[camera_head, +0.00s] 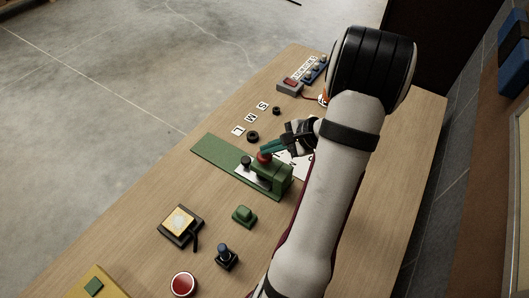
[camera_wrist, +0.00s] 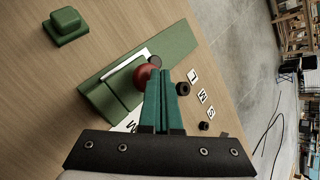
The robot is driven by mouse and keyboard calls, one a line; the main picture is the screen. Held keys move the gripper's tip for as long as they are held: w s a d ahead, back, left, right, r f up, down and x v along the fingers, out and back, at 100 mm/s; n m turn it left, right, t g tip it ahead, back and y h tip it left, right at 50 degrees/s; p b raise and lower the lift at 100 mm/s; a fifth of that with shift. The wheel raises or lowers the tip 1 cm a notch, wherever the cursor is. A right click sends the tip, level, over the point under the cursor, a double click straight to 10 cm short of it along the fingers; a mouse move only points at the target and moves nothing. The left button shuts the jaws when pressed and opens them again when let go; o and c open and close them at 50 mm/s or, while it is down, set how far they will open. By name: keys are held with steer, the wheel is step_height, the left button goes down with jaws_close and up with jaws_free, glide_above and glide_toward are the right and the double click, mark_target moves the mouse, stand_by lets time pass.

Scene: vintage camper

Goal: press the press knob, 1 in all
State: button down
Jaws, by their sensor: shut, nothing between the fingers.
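The press is a green body (camera_head: 272,183) on a long green base plate (camera_head: 213,153), standing on the wooden table. Its red round knob (camera_head: 264,158) sits on top, partly hidden by my fingertips in the head view. In the wrist view the red knob (camera_wrist: 143,78) shows just left of my fingertips, over the green press body (camera_wrist: 112,98). My gripper (camera_head: 268,149) has its teal fingers shut together with nothing between them. The tips are at or very near the knob; I cannot tell whether they touch it.
Near the press stand a green button block (camera_head: 244,214), a blue-topped knob (camera_head: 226,254), a yellow-topped black box (camera_head: 181,222) and a red button (camera_head: 184,284). Beyond it are letter cards (camera_head: 250,118), black rings (camera_head: 253,136) and a red-topped box (camera_head: 290,87). Bare tabletop lies between them.

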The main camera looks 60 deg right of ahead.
mark_target(269, 155)
steer(key=shift+f, duration=0.5)
stand_by(0.3)
steer(key=shift+r, duration=1.35)
steer(key=shift+r, duration=2.5)
